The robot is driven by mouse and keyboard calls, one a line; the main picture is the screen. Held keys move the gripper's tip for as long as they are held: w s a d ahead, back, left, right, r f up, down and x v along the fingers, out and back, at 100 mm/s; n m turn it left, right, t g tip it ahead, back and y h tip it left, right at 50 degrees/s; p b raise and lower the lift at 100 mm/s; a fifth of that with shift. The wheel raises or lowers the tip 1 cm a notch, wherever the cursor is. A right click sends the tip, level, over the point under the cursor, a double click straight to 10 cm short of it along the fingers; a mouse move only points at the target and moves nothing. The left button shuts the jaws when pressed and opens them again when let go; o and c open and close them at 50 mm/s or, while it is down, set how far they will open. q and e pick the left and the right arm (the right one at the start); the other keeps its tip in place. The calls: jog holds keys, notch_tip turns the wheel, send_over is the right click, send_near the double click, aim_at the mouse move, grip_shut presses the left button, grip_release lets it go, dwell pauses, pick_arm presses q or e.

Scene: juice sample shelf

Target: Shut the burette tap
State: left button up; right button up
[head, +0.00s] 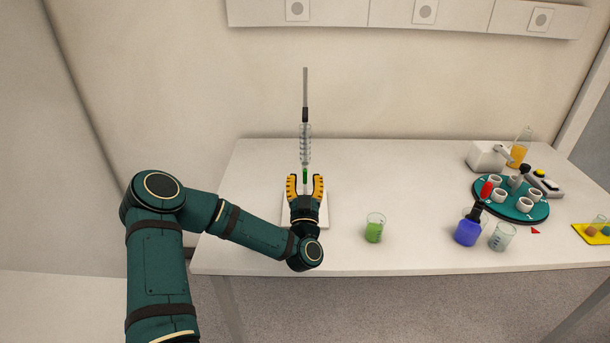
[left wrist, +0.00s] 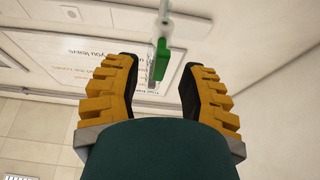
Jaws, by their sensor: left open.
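The burette (head: 305,140) stands upright on a white base plate (head: 321,212) at the left part of the table. Its green tap (head: 305,176) is low on the tube, partly hidden by my gripper in the head view. In the left wrist view the green tap handle (left wrist: 161,60) hangs down from the clear tube, between the fingertips and apart from both. My left gripper (head: 305,181) is open around the tap, with one yellow finger on each side. My right gripper is not in view.
A beaker of green liquid (head: 375,228) stands right of the base plate. Bare table lies between.

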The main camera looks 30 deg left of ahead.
pick_arm(q)
jog(key=shift+x, duration=0.85)
jog(key=shift+w, duration=0.1)
jog(key=shift+c, duration=0.4)
grip_shut()
